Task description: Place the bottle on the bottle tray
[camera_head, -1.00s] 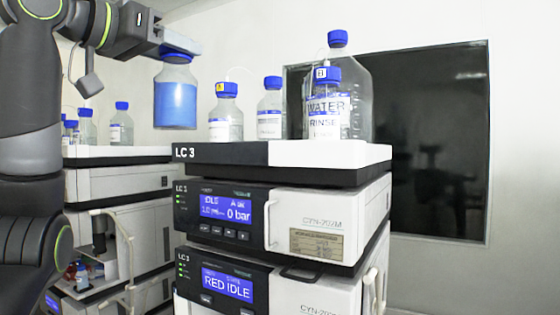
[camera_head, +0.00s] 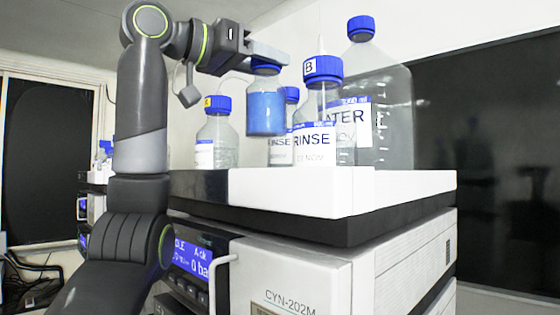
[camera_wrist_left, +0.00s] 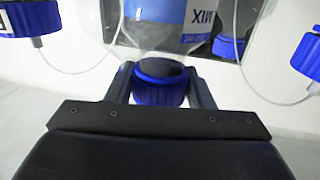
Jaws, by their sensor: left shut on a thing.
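The bottle (camera_head: 267,108) holds blue liquid and hangs upright from my left gripper (camera_head: 266,58), which is shut on its blue cap. In the left wrist view the cap (camera_wrist_left: 160,90) sits between both fingers, with the bottle's label partly showing beyond. The bottle tray (camera_head: 290,190) is the dark and white top of the instrument stack. In the head view the held bottle overlaps bottles over the tray. Its base shows above the tray's front edge, and I cannot tell its exact height above the surface. My right gripper is not in view.
On the tray stand a yellow-tagged clear bottle (camera_head: 216,140) at left, a rinse bottle (camera_head: 314,145) in front, another bottle (camera_head: 282,150) behind the held one, and a large water bottle (camera_head: 388,110) at right. Thin tubes rise from some caps.

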